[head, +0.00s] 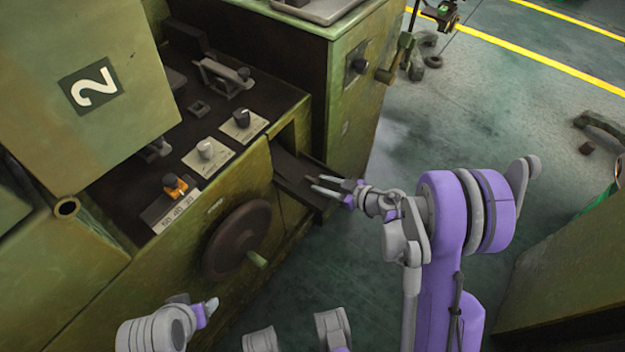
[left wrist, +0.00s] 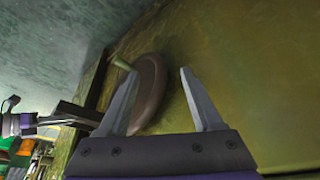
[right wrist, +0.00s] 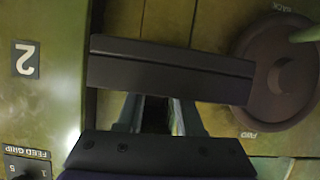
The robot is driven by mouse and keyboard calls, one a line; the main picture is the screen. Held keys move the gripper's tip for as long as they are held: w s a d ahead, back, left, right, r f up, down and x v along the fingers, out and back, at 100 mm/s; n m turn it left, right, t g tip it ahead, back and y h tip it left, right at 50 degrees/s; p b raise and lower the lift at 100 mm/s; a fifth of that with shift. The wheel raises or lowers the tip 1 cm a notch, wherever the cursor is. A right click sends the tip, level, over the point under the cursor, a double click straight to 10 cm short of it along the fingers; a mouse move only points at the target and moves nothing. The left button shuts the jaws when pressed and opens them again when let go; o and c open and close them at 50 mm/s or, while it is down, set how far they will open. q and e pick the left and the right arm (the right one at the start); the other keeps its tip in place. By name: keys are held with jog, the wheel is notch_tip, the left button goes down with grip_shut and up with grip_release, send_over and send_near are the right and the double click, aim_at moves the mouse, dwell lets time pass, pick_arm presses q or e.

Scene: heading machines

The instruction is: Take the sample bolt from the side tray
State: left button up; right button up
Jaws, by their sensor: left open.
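The side tray (head: 290,172) is a dark, narrow trough sticking out of the green machine's front. It also shows as a dark bar in the right wrist view (right wrist: 170,72). A small brownish speck at the tray's outer end may be the sample bolt, but it is too small to tell. My right gripper (head: 316,185) is at the tray's outer end, its fingers apart. In the right wrist view the tray's edge hides its fingertips, and I cannot tell if they touch. My left gripper (left wrist: 156,72) is open and empty, near the machine's handwheel.
The dark handwheel (head: 238,240) with a green handle sticks out below the tray's left side. A control panel with knobs (head: 205,150) lies above it. A green cabinet (head: 570,265) stands at the right. Open floor (head: 480,110) lies behind my right arm.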

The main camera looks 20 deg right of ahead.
grip_shut()
